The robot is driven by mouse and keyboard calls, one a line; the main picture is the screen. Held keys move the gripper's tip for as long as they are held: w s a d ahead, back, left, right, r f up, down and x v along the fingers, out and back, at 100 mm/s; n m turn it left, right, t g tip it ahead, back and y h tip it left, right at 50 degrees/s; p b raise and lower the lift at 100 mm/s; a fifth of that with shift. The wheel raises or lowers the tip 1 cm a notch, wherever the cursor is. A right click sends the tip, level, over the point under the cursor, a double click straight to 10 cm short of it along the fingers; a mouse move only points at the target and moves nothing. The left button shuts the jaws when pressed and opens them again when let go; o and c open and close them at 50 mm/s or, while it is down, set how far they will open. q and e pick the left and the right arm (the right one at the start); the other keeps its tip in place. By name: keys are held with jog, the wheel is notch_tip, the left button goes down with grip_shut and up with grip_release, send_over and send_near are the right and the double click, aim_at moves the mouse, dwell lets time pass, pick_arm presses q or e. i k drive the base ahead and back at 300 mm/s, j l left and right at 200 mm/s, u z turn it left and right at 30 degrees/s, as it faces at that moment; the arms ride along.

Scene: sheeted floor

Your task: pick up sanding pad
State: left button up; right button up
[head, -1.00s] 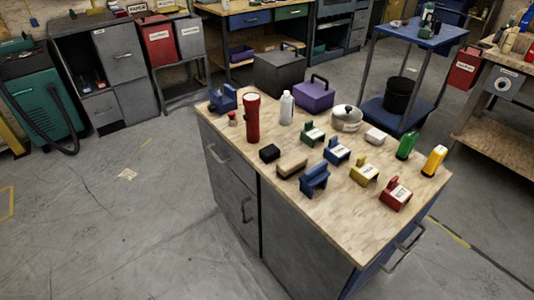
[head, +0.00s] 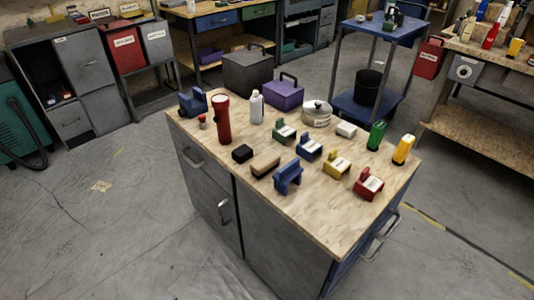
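A wooden-topped workbench cabinet (head: 300,228) stands in front of me with many small items on top. A tan block with a dark underside (head: 265,166), which looks like a sanding pad, lies near the front edge of the top. A small black block (head: 242,153) lies just behind and left of it. A blue tool-like piece (head: 287,177) stands close on its right. Neither of my grippers is in view.
A red cylinder (head: 223,119), a white bottle (head: 256,107), a purple box (head: 284,95) and a dark grey box (head: 247,70) stand farther back. Labelled green, blue, yellow and red pieces (head: 368,184) sit to the right. Open floor (head: 110,230) lies left.

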aim_at(243, 154)
jog(key=j+z, duration=0.1)
jog(key=z, duration=0.25)
jog(key=j+z, duration=0.15)
jog(key=z, duration=0.2)
jog(key=j+z, duration=0.15)
jog(key=z, duration=0.25)
jog(key=j+z, duration=0.3)
jog(key=k+j+z, duration=0.35)
jog(key=j, duration=0.35)
jog(key=k+j+z, duration=0.1)
jog(key=j, duration=0.3)
